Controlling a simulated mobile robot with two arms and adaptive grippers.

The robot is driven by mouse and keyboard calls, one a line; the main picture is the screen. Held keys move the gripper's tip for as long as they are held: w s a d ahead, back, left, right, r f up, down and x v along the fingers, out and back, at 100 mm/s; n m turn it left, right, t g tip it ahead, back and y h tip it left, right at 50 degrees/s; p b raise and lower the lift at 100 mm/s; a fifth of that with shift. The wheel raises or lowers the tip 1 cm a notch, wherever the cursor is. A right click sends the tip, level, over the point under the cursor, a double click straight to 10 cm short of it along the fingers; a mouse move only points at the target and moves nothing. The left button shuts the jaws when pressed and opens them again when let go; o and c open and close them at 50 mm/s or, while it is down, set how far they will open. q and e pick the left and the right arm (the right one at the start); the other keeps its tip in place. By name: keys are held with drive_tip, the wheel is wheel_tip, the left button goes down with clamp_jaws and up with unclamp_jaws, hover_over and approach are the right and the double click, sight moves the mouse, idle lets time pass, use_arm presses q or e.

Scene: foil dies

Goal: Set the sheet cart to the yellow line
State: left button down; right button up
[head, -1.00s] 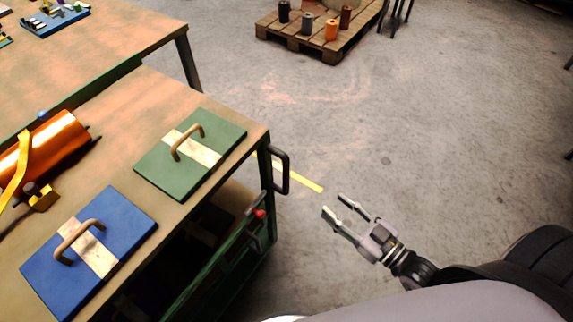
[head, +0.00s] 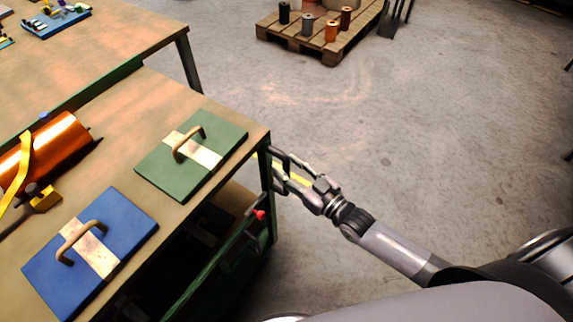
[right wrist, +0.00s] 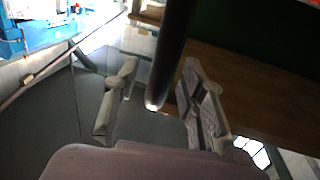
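The sheet cart (head: 118,128) has a wooden top and green frame, and stands at the left in the head view. A dark upright handle is on its right end, mostly hidden by my right gripper (head: 280,165) in the head view. In the right wrist view the dark handle bar (right wrist: 172,55) runs between the two fingers of my right gripper (right wrist: 160,72). The fingers are open, with gaps beside the bar. My left gripper is not in view.
A green plate (head: 222,130) and a blue plate (head: 125,212), both with handles, and a copper-coloured roll (head: 60,145) lie on the cart top. Another table (head: 120,35) stands behind. A pallet (head: 330,52) with spools is farther back. The floor to the right is clear.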

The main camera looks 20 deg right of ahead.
drive_tip(key=shift+w+a, duration=0.25)
drive_tip(key=shift+w, duration=0.2)
clamp_jaws()
idle(0.6)
